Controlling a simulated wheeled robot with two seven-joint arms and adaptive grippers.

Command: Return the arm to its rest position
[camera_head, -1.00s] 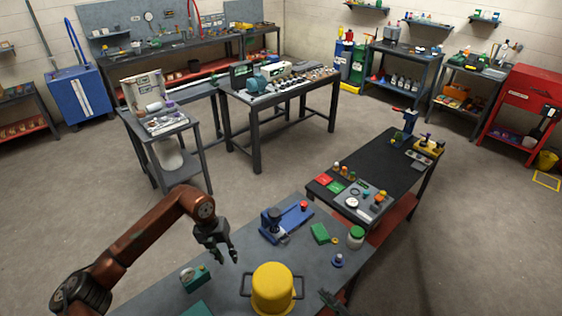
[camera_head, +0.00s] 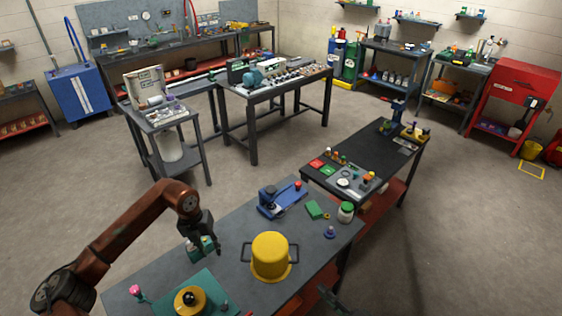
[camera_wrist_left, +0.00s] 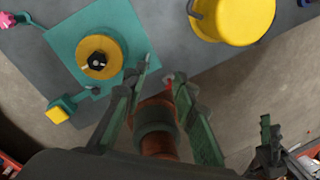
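My left arm, reddish brown, comes in from the left in the head view. Its dark gripper (camera_head: 211,249) hangs over the grey bench (camera_head: 225,270), left of the yellow pot (camera_head: 270,257). The gripper's fingers stand apart in the left wrist view (camera_wrist_left: 160,70), with no object clearly held. A reddish-brown cylinder with a dark band shows between them; I cannot tell what it is. My right gripper (camera_head: 336,298) shows only in part at the bottom of the head view, near the bench's right edge.
A teal plate (camera_head: 212,282) with a yellow disc (camera_head: 188,299) lies below the left gripper. A blue press-like tool (camera_head: 283,201), green block (camera_head: 314,210) and green-lidded jar (camera_head: 345,212) stand toward the back. A dark table (camera_head: 365,150) adjoins. Open floor (camera_head: 240,180) lies beyond.

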